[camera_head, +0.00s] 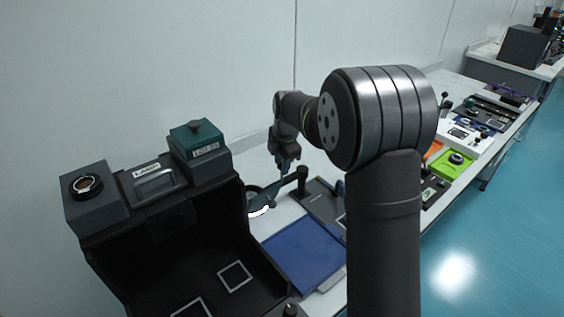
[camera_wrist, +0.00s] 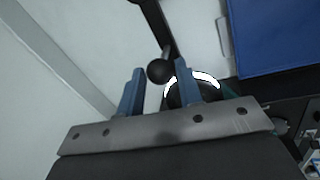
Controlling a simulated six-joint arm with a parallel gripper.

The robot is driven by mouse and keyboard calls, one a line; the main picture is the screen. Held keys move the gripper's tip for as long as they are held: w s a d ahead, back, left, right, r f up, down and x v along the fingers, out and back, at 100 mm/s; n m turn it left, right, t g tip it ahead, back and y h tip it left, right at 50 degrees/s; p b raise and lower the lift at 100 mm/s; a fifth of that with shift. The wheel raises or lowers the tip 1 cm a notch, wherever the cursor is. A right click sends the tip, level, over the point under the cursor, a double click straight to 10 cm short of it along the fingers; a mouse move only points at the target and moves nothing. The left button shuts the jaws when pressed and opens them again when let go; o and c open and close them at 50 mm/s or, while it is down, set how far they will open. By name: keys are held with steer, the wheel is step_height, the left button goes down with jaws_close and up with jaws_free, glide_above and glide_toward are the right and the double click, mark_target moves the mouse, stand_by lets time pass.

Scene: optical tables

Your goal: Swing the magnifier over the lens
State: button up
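The magnifier (camera_head: 262,204) is a dark round head with a bright white ring, on a black jointed arm from a post (camera_head: 302,180) beside the blue mat. In the wrist view its bright ring (camera_wrist: 205,78) shows partly behind the right finger. A black ball knob (camera_wrist: 159,71) by the magnifier's arm appears between my fingertips. My gripper (camera_head: 285,167) points down just above the magnifier; in the wrist view its two blue fingers (camera_wrist: 156,76) are apart, with a gap around the knob. I cannot tell whether they touch it. I cannot clearly identify the lens.
A blue mat (camera_head: 301,250) lies right of the magnifier. A black open-fronted box (camera_head: 190,250) stands at left, with a grey block, a labelled tray and a green-lidded box (camera_head: 196,136) on top. The wall is close behind. Several small devices lie farther right, near a green plate (camera_head: 449,165).

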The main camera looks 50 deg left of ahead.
jaws_close()
steer(key=shift+d, duration=0.1)
steer(key=w+d+n+g, duration=0.1)
steer(key=w+d+n, duration=0.2)
steer(key=d+n, duration=0.3)
steer(key=shift+n+g, duration=0.3)
steer(key=shift+n, duration=1.4)
steer(key=shift+w, duration=0.1)
steer(key=shift+o, duration=2.2)
jaws_free()
steer(key=shift+d, duration=0.1)
